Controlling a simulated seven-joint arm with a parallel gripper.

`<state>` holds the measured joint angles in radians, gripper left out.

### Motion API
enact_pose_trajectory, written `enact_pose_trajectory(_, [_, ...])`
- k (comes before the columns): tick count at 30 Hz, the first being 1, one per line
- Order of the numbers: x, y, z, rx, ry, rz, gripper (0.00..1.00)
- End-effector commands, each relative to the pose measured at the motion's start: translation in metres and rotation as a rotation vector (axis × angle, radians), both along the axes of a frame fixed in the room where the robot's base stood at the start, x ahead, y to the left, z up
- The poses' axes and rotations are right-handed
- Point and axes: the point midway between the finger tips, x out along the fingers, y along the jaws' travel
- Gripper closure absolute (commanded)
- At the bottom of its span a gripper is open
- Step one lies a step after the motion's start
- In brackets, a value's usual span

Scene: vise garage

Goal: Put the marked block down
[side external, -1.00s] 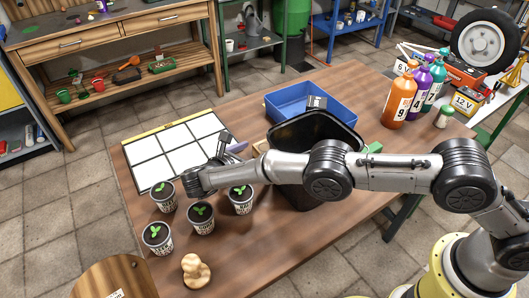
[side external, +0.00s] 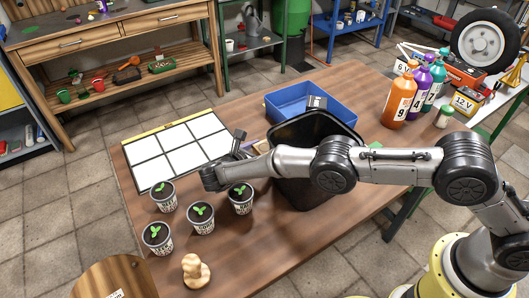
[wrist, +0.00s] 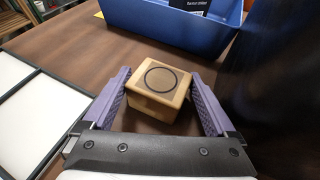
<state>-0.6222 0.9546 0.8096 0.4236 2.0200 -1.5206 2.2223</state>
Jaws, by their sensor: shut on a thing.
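The marked block (wrist: 158,82) is a small light-wood cube with a dark ring on its top face. In the wrist view it sits between the two purple fingers of my gripper (wrist: 160,76), which is shut on it. The ring faces up toward the camera. In the side view my gripper (side external: 246,148) is low over the table, between the white grid board and the black bin. Only a small tan bit of the block (side external: 262,146) shows there. I cannot tell whether its underside touches the table.
The white grid board (side external: 170,151) lies left of my gripper. The black bin (side external: 316,128) stands close on the right, and a blue tray (side external: 340,109) is behind. Potted seedlings (side external: 201,218) and a wooden figure (side external: 195,272) stand in front. Bottles (side external: 400,98) stand far right.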

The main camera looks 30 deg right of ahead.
Motion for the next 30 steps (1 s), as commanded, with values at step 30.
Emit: enact_pose_trajectory(30, [0.0,0.0,0.098,0.002,-0.003,-0.001,0.75])
